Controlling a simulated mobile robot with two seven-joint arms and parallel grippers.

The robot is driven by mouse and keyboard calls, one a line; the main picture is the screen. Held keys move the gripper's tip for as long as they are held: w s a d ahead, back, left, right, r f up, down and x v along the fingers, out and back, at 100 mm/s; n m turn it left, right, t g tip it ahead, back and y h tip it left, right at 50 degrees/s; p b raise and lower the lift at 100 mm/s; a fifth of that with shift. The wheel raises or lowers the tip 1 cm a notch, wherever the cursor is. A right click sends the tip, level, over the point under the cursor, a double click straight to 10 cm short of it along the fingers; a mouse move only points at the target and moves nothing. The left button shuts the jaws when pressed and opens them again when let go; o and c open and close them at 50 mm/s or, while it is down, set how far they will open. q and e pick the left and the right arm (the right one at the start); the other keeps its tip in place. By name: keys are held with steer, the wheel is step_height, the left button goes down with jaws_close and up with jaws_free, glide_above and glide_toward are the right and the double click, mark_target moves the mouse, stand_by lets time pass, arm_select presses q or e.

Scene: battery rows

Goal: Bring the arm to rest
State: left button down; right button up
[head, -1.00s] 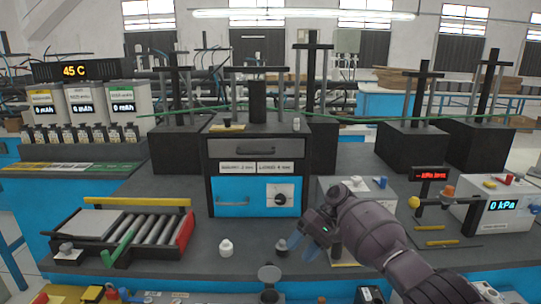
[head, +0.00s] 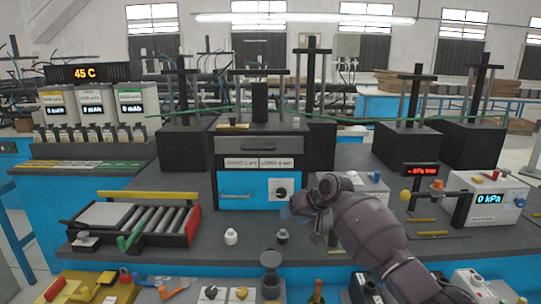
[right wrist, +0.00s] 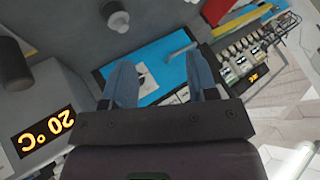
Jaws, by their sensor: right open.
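My right arm reaches in from the lower right in the head view. My right gripper (head: 291,212) is in front of the lower right corner of the blue-fronted cabinet (head: 238,190). It is above the bench top and beside a small dark knobbed piece (head: 282,236). In the right wrist view the two blue fingers of the gripper (right wrist: 160,78) stand apart with nothing between them. The blue cabinet front (right wrist: 165,62) shows beyond them. My left gripper is not in view.
A roller tray (head: 150,222) is at left and a white knobbed piece (head: 231,237) stands on the bench. A kPa box (head: 487,200) is at right. Black presses (head: 405,143) stand behind. A lower front shelf holds a yellow tray (head: 88,288) and several small items.

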steer(key=s+d+f+t+h, duration=0.2)
steer(key=s+d+f+t, duration=0.35)
steer(key=s, duration=0.25)
steer(key=s+d+f+t+h, duration=0.1)
steer(key=s+d+f+t, duration=0.45)
steer(key=s, duration=0.25)
steer(key=s+d+f+g+h, duration=0.1)
steer(key=s+d+f, duration=0.2)
steer(key=s, duration=0.7)
steer(key=s+d+f+m+g+h, duration=0.1)
steer(key=s+d+f+g+h, duration=0.1)
steer(key=s+f, duration=0.5)
steer(key=s+d+f+g+h, duration=0.1)
steer(key=s+d+f, duration=0.4)
steer(key=s, duration=0.9)
steer(key=shift+s+f+m+g, duration=0.2)
steer(key=shift+f+m+g, duration=0.2)
steer(key=shift+f+g, duration=0.1)
steer(key=shift+c, duration=0.5)
